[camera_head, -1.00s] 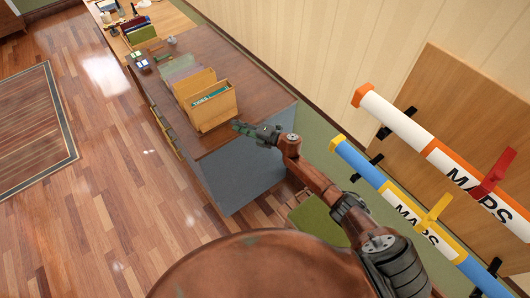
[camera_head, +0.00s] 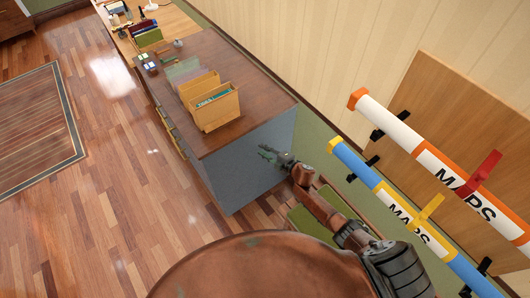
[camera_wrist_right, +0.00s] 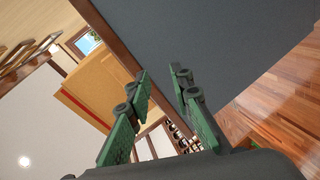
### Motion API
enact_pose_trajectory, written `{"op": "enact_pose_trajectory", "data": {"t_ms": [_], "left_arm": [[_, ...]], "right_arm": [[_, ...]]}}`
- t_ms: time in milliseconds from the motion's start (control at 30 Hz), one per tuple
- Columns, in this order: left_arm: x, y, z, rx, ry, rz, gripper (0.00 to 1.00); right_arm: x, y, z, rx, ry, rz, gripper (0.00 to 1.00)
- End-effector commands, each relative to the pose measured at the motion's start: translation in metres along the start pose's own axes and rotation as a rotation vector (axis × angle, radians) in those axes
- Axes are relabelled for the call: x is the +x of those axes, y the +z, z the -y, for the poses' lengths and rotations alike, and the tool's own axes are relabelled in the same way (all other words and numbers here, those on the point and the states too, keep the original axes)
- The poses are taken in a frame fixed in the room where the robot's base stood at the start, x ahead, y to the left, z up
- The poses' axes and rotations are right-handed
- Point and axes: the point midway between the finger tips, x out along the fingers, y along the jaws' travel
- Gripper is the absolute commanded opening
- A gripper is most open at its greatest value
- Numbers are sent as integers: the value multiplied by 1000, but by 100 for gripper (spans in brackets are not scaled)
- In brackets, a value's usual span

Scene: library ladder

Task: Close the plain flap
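Two map tubes hang on a wooden wall board at the right. One is a white tube with orange bands (camera_head: 405,132) and a red tab (camera_head: 480,176) standing up from it. The other is a blue tube with yellow bands (camera_head: 364,170) and a yellow tab (camera_head: 427,213). I cannot tell which part is the plain flap. My right gripper (camera_head: 268,153) is in front of the desk's grey end panel, left of the tubes and apart from them. In the right wrist view its green fingers (camera_wrist_right: 161,82) are apart with nothing between them. My left gripper is out of view.
A wooden desk (camera_head: 222,67) carries a file box (camera_head: 215,107) near its end. Its grey end panel (camera_head: 245,172) lies close behind my gripper. A green-seated chair (camera_head: 311,222) is below my right arm.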

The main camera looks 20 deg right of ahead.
Motion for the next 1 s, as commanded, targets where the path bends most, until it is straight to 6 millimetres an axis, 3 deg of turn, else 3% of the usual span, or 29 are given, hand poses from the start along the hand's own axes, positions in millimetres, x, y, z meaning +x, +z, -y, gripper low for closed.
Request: {"op": "enact_pose_trajectory", "data": {"t_ms": [367, 533, 633, 767, 900, 1000], "left_arm": [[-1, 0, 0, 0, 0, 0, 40], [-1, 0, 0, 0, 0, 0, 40], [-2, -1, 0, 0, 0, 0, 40], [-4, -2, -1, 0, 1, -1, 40], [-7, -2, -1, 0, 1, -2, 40], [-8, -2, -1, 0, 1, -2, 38]], "right_arm": [[-2, 3, 4, 12, -4, 9, 20], [-1, -2, -12, 49, 16, 27, 8], [0, -12, -43, 140, 56, 67, 1], [-11, -36, -102, 354, 138, 138, 0], [-41, -69, -160, 650, 228, 202, 0], [-71, -94, -190, 863, 277, 232, 0]]}}
